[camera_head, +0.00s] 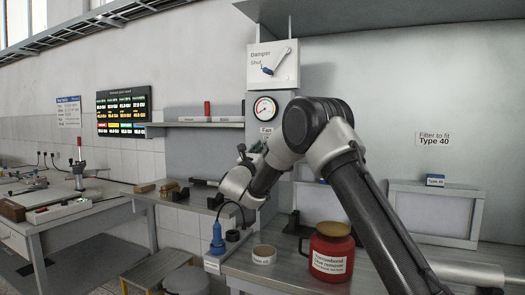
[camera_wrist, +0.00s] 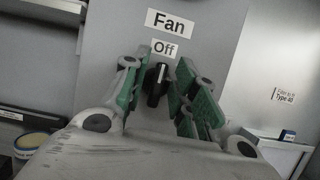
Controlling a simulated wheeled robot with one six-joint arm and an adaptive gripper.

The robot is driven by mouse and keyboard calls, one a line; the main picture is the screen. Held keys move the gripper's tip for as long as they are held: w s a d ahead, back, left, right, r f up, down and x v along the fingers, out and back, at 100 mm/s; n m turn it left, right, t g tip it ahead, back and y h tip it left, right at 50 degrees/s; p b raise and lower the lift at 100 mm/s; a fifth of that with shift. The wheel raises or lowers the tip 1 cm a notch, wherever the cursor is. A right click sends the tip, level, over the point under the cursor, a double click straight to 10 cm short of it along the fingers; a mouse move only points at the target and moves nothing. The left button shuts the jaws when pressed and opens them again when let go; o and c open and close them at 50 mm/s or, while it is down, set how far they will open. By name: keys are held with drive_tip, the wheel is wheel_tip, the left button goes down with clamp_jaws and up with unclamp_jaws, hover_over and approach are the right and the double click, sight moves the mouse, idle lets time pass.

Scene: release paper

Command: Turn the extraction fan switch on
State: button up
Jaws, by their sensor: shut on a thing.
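The fan switch (camera_wrist: 157,84) is a black rotary knob on a grey panel in the wrist view. In the head view the "Fan" label (camera_head: 266,130) shows under a round gauge, and my arm hides the switch.
A damper lever panel (camera_head: 273,65) and the gauge (camera_head: 265,108) are above. A red jar (camera_head: 331,252) and a tape roll (camera_head: 264,255) stand on the bench below my arm. A framed filter panel (camera_head: 433,213) is at right.

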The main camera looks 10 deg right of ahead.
drive_tip(key=shift+m, duration=0.3)
drive_tip(key=m+g+h, duration=0.1)
drive_tip(key=m, duration=0.3)
drive_tip(key=m+g+h, duration=0.1)
drive_tip(key=m+g, duration=0.1)
drive_tip(key=m, duration=0.2)
drive_tip(key=m+g+h, duration=0.1)
drive_tip(key=m+g, duration=0.1)
drive_tip(key=m, duration=0.2)
drive_tip(key=shift+d+m, duration=0.1)
drive_tip(key=shift+m, duration=0.2)
drive_tip(key=m+g, duration=0.2)
drive_tip(key=m, duration=0.2)
drive_tip(key=shift+s, duration=0.15)
clamp_jaws()
drive_tip(key=shift+d+m+g+y, duration=0.1)
drive_tip(key=shift+m+g+y, duration=0.3)
drive_tip(key=shift+m, duration=0.8)
drive_tip(key=shift+d+m+g+y, duration=0.15)
drive_tip(key=shift+m+g, duration=0.35)
drive_tip(key=shift+m, duration=0.7)
